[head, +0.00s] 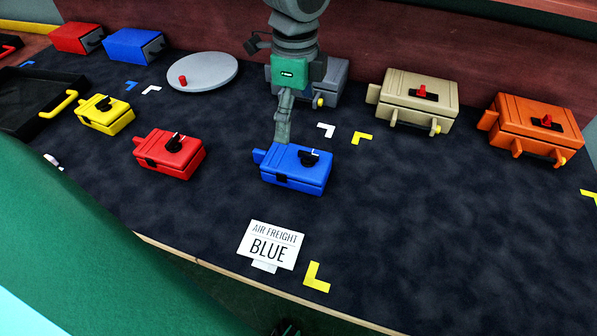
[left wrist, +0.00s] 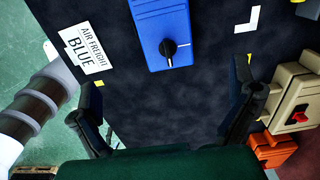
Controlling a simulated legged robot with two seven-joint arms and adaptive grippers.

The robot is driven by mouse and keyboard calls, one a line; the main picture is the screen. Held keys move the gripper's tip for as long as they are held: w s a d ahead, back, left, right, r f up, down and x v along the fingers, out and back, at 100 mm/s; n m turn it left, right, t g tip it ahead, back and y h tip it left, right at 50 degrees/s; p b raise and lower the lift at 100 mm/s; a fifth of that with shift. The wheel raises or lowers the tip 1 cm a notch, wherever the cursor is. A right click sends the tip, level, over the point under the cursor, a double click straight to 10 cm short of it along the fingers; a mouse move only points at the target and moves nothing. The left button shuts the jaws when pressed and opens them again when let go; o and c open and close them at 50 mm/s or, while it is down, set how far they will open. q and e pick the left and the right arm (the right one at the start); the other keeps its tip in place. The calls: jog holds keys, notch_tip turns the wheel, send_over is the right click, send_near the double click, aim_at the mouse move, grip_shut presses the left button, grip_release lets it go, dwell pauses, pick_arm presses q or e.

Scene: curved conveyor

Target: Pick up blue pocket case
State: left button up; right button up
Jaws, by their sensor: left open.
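A small blue pocket case (head: 293,173) with a black knob on its lid lies on the dark mat, centre of the head view. It also shows in the left wrist view (left wrist: 158,20) at the top, cut off by the frame edge. My left gripper (head: 282,130) hangs just behind the case in the head view; whether it touches is unclear there. In the left wrist view its fingers are spread wide and empty, with the case beyond the fingertips, between their lines. A larger blue case (head: 134,47) stands at the far left. My right gripper is not identifiable.
A red case (head: 169,155) and a yellow case (head: 104,114) lie left; beige (head: 417,100) and orange (head: 532,128) cases stand right. A grey case (head: 328,82) is behind my gripper. A sign reading "AIR FREIGHT BLUE" (head: 270,245) lies in front. The mat at right front is clear.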

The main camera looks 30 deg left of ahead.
aim_at(296, 161)
pick_arm(q)
notch_tip(296, 161, down, 3)
jog(key=shift+w+a+f+b, duration=0.1)
jog(key=shift+w+b, duration=0.05)
jog(key=shift+b, duration=0.75)
notch_tip(296, 161, down, 8)
jog(key=shift+b, duration=1.05)
jog(key=f, duration=0.1)
jog(key=f+b, duration=0.1)
jog(key=f, duration=0.1)
jog(key=f+b, duration=0.1)
jog(key=f, duration=0.1)
jog(key=shift+w+a+f, duration=0.15)
jog(key=shift+w+a, duration=0.1)
jog(key=shift+w, duration=0.05)
pick_arm(e)
notch_tip(296, 161, down, 7)
jog(key=shift+r, duration=0.15)
pick_arm(q)
jog(key=c, duration=1.2)
pick_arm(e)
jog(key=shift+w+a, duration=0.1)
